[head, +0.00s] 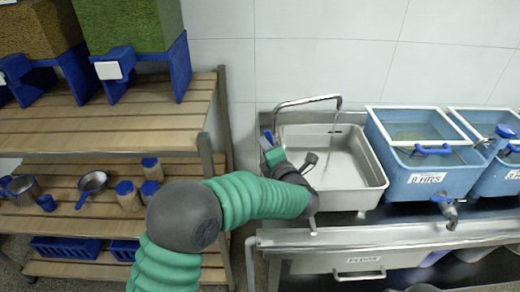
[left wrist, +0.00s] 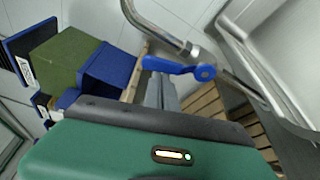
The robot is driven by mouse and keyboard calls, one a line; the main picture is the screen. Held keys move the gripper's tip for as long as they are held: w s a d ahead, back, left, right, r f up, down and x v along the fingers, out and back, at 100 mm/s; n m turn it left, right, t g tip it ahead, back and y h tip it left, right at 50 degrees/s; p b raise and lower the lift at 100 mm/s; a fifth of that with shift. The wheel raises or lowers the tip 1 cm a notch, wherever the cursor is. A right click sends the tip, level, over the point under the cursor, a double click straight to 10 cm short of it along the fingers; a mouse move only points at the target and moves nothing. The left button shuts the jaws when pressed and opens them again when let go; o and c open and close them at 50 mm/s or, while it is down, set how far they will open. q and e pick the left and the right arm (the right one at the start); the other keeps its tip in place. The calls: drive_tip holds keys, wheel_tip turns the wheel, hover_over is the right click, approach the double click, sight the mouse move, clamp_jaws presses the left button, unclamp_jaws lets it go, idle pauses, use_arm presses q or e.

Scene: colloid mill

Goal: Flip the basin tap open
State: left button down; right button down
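The tap (head: 308,101) is a bent metal spout at the back left of the steel basin (head: 345,172). Its blue lever (head: 268,137) is at the tap's left end. In the left wrist view the blue lever (left wrist: 180,67) lies sideways from a round pivot beside the metal pipe. My left gripper (head: 266,145) is at the basin's left rim, close to the lever. In the left wrist view its grey fingers (left wrist: 161,92) look together and empty, just below the lever; whether they touch it I cannot tell. My right gripper is not in view.
Blue water tanks (head: 425,165) stand right of the basin on a steel bench (head: 370,237). A wooden shelf (head: 110,128) on the left holds blue stands with blocks, pans (head: 92,181) and jars (head: 128,194). The wall is close behind the tap.

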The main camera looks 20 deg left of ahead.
use_arm(q)
drive_tip(key=shift+w+d+r+m+t+b, duration=0.15)
drive_tip(key=shift+d+m+b, duration=0.1)
drive_tip(key=shift+d+m, duration=0.2)
drive_tip(key=shift+w+d+r+m+t+b, duration=0.1)
drive_tip(key=shift+d+m+t+b, duration=0.1)
drive_tip(key=shift+d+m, duration=0.2)
drive_tip(key=shift+d+r, duration=0.1)
